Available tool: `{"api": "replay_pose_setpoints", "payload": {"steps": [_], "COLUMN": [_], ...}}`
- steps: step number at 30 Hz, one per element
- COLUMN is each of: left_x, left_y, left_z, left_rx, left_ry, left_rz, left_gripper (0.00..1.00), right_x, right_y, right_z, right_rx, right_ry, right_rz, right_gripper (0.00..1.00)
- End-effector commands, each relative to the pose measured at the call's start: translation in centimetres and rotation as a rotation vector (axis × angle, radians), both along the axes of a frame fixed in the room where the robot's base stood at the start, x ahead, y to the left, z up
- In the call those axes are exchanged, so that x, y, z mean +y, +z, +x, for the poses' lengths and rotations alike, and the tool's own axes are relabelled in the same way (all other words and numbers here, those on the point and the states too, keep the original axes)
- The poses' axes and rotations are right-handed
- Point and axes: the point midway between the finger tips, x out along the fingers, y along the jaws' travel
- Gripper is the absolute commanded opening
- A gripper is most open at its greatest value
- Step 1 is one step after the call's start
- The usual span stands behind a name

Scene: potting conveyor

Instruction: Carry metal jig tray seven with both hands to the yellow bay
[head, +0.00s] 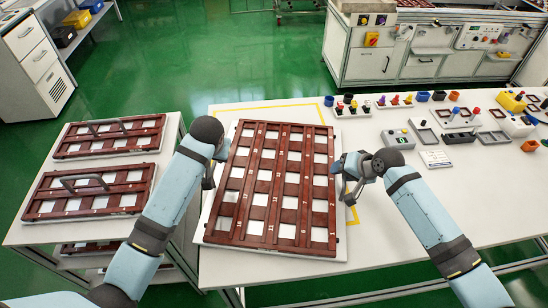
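The jig tray (268,243), a dark red-brown grid over a pale base, is on or just above the white table; I cannot tell whether it touches. It lies largely within the yellow outline of the bay (262,106), whose lower part is mostly hidden. Whether either grips the tray is unclear.
Two similar trays with grey handles, an upper one (110,137) and a lower one (85,192), lie on a rack (169,145) at left. A control box (398,139) and several small coloured parts occupy the table's right. A machine cabinet (385,66) stands behind; green floor is open between.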

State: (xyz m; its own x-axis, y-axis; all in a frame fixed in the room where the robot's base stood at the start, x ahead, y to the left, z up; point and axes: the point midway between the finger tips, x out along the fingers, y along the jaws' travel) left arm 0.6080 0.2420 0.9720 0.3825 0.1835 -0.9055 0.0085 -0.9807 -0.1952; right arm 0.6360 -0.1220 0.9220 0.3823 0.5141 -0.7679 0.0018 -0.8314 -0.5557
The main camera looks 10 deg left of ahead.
Motion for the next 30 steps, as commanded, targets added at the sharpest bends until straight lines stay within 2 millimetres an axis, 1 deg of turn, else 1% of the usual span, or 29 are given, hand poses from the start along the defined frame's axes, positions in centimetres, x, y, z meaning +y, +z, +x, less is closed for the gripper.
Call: {"api": "replay_pose_setpoints", "payload": {"steps": [1,3,6,9,13,17,25,30], "left_x": [-0.2,-0.5,-0.7,-0.8,-0.9,-0.9,-0.9,-0.9], "left_y": [1.0,2.1,3.3,4.0,4.3,4.3,4.3,4.3], "left_z": [-0.4,-0.9,-1.4,-1.7,-1.9,-1.9,-1.9,-1.9], "left_rx": [-0.003,-0.002,-0.001,0.000,0.002,0.002,0.001,0.001], "left_ry": [-0.001,-0.001,-0.001,-0.001,-0.001,-0.001,-0.001,-0.001], "left_rz": [-0.001,-0.002,-0.001,-0.001,0.000,0.000,0.000,0.000], "left_gripper": [0.38,0.38,0.38,0.38,0.38,0.38,0.38,0.38], "right_x": [0.0,0.0,0.0,0.0,-0.4,-1.4,-4.5,-5.7], "right_y": [0.0,0.0,0.0,0.0,0.5,2.1,6.5,8.4], "right_z": [0.0,0.0,0.0,0.0,-0.3,-1.1,-3.2,-4.2], "right_rx": [0.000,0.000,0.000,0.000,0.000,-0.001,-0.003,-0.001], "right_ry": [0.000,0.000,0.000,0.000,0.000,0.000,0.000,0.000], "right_rz": [0.000,0.000,0.000,0.000,-0.001,0.000,-0.001,-0.001], "right_gripper": [0.38,0.38,0.38,0.38,0.38,0.38,0.38,0.38]}}
